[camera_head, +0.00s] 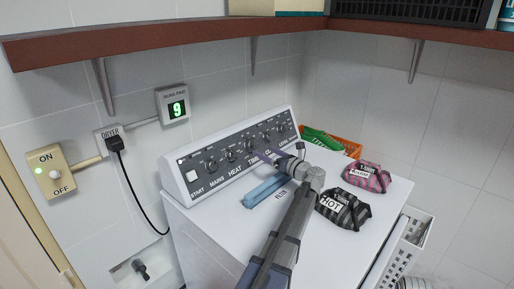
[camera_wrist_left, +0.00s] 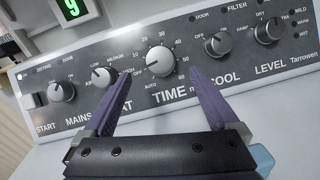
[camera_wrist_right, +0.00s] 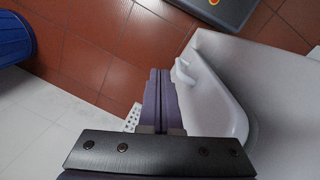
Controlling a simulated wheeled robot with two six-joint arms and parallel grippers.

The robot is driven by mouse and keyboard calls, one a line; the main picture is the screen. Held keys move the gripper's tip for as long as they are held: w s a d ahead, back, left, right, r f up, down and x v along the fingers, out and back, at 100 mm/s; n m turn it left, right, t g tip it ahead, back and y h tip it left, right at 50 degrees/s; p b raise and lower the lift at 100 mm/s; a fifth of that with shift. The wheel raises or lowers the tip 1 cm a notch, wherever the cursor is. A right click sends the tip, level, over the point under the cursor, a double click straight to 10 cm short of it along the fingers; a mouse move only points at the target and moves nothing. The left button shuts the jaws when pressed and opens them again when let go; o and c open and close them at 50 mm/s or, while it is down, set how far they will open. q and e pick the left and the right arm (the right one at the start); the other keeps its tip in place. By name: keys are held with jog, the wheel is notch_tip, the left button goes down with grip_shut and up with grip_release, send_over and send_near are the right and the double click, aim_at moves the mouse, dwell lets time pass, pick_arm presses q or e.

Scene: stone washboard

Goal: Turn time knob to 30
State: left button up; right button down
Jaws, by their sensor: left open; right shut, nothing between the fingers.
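The time knob (camera_wrist_left: 161,61) is a round silver knob on the dryer's dark control panel, above the word TIME, with numbers around it. Its pointer mark seems to face the OFF side, but it is too small to be sure. It also shows in the head view (camera_head: 249,145). My left gripper (camera_wrist_left: 160,74) is open, its purple fingers to the left and right of the time knob, with nothing gripped. In the head view my left gripper (camera_head: 268,156) reaches over the dryer top to the panel.
A shelf (camera_head: 200,37) hangs above.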

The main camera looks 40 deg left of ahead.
aim_at(253, 145)
pick_arm(q)
jog(key=shift+w+a, duration=0.2)
jog(key=shift+a, duration=0.8)
jog(key=shift+w+a, duration=0.15)
jog(key=shift+a, duration=0.9)
jog(key=shift+w+a, duration=0.2)
jog(key=shift+a, duration=0.8)
jog(key=shift+c, duration=0.4)
jog(key=c, duration=1.3)
jog(key=shift+s+m, duration=0.1)
jog(key=shift+m, duration=0.2)
